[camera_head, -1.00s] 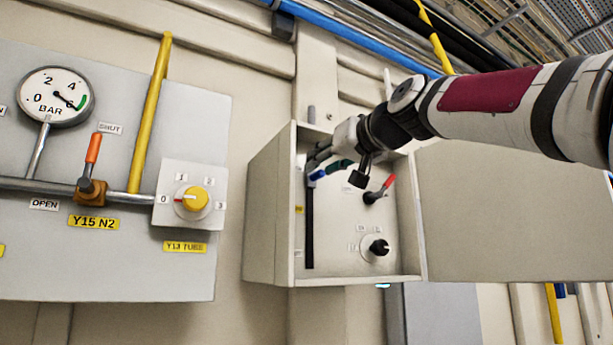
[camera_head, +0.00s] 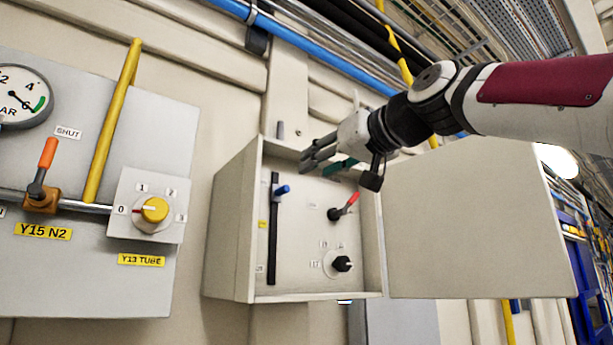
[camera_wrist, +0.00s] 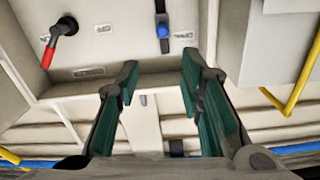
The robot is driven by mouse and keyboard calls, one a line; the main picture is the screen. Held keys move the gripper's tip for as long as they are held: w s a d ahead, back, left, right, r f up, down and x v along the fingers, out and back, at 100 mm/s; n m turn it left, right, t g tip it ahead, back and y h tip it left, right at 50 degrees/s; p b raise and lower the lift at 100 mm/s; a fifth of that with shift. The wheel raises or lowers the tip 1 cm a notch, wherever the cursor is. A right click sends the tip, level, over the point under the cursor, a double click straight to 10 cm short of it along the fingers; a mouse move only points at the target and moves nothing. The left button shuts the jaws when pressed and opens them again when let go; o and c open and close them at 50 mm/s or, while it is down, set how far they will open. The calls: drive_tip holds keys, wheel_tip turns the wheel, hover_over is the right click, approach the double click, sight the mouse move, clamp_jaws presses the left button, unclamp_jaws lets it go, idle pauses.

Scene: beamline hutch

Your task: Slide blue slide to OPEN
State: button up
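The blue slide (camera_head: 283,190) is a small blue knob on a black vertical track (camera_head: 272,245) inside an open wall box. It sits near the track's upper end, and also shows in the wrist view (camera_wrist: 163,31). My gripper (camera_head: 318,162) is at the box's upper opening, up and right of the slide and apart from it. In the wrist view my gripper (camera_wrist: 160,72) has its green-padded fingers wide apart with nothing between them. The small plates beside the track are too blurred to read.
The box (camera_head: 232,225) also holds a red-handled lever (camera_head: 350,203) and a black knob (camera_head: 342,264). Its door (camera_head: 470,220) stands open to the right. A grey panel with a yellow knob (camera_head: 154,210) and an orange-handled valve (camera_head: 47,155) is on the left.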

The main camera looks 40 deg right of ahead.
sight(287, 188)
drive_tip(key=w+n, duration=0.1)
drive_tip(key=w, duration=0.3)
drive_tip(key=w+f+n, duration=0.1)
drive_tip(key=w, duration=0.4)
drive_tip(key=w+n, duration=0.1)
drive_tip(key=w, duration=0.3)
drive_tip(key=shift+w+a+f+n, duration=0.15)
drive_tip(key=shift+a+f+n, duration=0.1)
drive_tip(key=shift+f+n, duration=0.15)
clamp_jaws()
